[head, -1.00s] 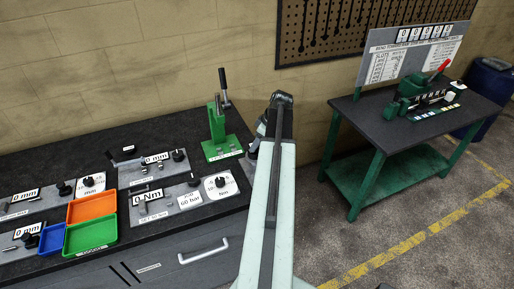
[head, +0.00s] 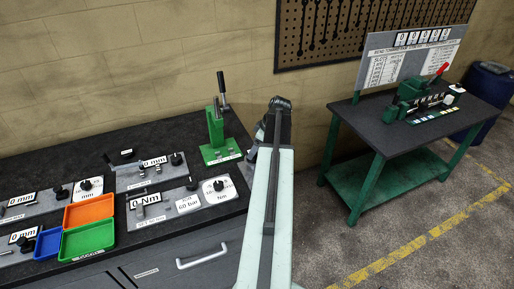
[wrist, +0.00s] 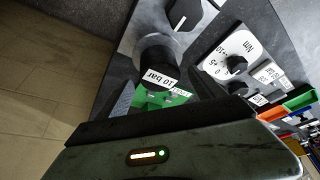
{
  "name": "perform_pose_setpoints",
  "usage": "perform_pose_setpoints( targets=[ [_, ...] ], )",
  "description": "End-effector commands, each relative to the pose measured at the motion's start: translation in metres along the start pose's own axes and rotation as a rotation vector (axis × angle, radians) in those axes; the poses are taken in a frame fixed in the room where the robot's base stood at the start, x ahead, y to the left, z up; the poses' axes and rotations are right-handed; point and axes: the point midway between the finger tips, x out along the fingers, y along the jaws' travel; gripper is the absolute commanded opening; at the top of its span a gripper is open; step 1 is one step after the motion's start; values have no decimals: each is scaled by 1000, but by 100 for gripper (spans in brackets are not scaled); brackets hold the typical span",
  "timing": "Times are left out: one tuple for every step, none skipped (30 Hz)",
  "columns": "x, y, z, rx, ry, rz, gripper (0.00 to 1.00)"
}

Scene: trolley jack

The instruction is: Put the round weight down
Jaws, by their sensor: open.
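My gripper (wrist: 160,126) shows in the wrist view as a dark body across the bottom, its jaws open. A black cylindrical thing (wrist: 157,58) stands just beyond it, beside a green plate (wrist: 150,98) and a "10 bar" label. I cannot tell whether this cylinder is the round weight; no other thing is clearly it. In the head view my arm rises through the middle and hides my gripper. A small grey shape (head: 252,157) shows at the arm's left edge, too hidden to name.
The dark workbench (head: 40,165) at left holds a green lever press (head: 217,140), gauge panels (head: 165,205), and orange, green (head: 88,240) and blue trays. A green-legged table (head: 400,130) with a bending tool stands at right. Open floor lies between.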

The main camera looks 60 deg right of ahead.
Motion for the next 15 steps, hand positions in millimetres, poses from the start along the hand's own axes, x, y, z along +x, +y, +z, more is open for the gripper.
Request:
perform_pose_setpoints(
  targets=[
    [-11,0,-2,1,0,0,78],
    [-16,0,-2,1,0,0,78],
    [-24,0,-3,1,0,0,78],
    [-30,0,-3,1,0,0,78],
    [-37,0,-3,1,0,0,78],
    [-47,0,-3,2,0,0,78],
    [-54,0,-4,3,0,0,78],
    [-62,0,-4,3,0,0,78],
    [-72,0,-4,3,0,0,78],
    [-80,0,-4,2,0,0,78],
    [-87,0,-4,2,0,0,78],
    [-96,0,-4,2,0,0,78],
    [-102,0,-4,3,0,1,78],
    [-107,0,-3,3,0,1,78],
    [-112,0,-3,3,0,1,78]
  ],
)
